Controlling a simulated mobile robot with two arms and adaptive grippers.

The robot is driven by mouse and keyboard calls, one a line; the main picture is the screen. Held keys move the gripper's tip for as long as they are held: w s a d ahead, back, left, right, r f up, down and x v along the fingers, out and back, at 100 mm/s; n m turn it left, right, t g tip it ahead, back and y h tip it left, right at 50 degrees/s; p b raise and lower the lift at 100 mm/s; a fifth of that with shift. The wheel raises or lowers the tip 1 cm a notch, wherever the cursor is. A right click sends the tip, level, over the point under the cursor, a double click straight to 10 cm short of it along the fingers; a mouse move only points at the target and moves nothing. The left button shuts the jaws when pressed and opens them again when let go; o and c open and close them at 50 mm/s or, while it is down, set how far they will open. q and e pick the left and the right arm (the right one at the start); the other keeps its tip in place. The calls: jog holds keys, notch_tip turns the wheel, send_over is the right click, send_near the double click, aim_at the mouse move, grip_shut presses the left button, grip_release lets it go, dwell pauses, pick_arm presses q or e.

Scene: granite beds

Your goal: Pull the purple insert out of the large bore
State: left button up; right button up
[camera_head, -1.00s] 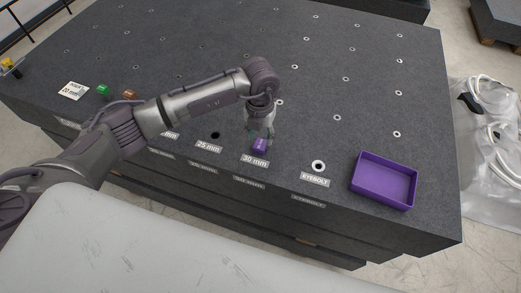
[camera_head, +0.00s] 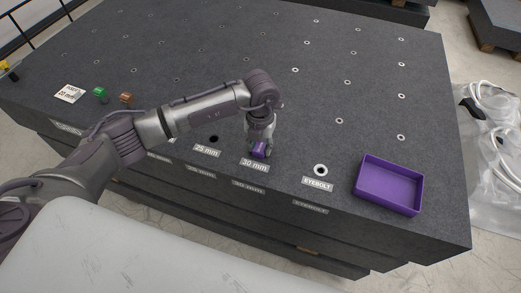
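The purple insert (camera_head: 259,151) is at the 30 mm position near the front edge of the dark granite bed, just behind the "30 mm" label (camera_head: 254,165). Only its upper part shows, and the bore under it is hidden. My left gripper (camera_head: 260,147) points down at the insert from above, with its fingertips close around its sides. At this size I cannot tell whether the fingers are closed on it. My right gripper is not in view.
An open, empty purple tray (camera_head: 390,185) stands at the bed's right front. An eyebolt hole (camera_head: 320,170) lies between it and the insert. An empty 25 mm bore (camera_head: 213,139) is to the left. Green (camera_head: 100,94) and orange (camera_head: 126,98) pieces stand farther left.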

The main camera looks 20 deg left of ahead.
aim_at(260, 147)
pick_arm(q)
grip_shut()
jog(key=shift+r, duration=0.45)
jog(key=shift+r+p, duration=0.25)
jog(key=shift+p, duration=0.1)
jog(key=shift+r+p, duration=1.6)
jog(key=shift+r, duration=0.95)
